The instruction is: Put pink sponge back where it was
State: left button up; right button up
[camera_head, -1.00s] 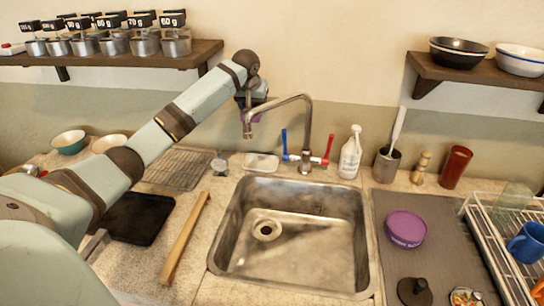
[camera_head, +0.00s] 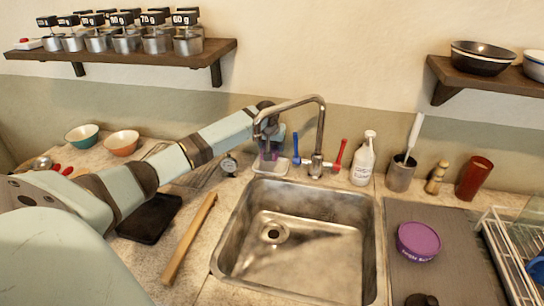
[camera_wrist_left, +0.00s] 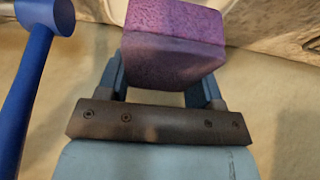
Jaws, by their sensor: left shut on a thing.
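The pink sponge (camera_wrist_left: 174,35) looks purple-pink in the left wrist view, held between the two blue fingers. My left gripper (camera_wrist_left: 165,82) is shut on it. In the head view my left gripper (camera_head: 270,146) is behind the sink, partly hidden by the tap, with a little of the sponge showing under it. A shallow clear-white dish (camera_head: 263,170) sits on the counter right below the gripper. I cannot tell whether the sponge touches the dish. My right gripper is not in view.
A white bottle (camera_head: 364,160) is further right. A small round gauge (camera_head: 229,164) is left of the dish. The sink (camera_head: 300,235) is empty.

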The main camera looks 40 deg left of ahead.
aim_at(272, 163)
pick_arm(q)
jog(key=shift+f, duration=2.3)
jog(key=shift+f, duration=0.1)
jog(key=o, duration=0.8)
jog(key=shift+o, duration=0.2)
jog(key=v, duration=1.2)
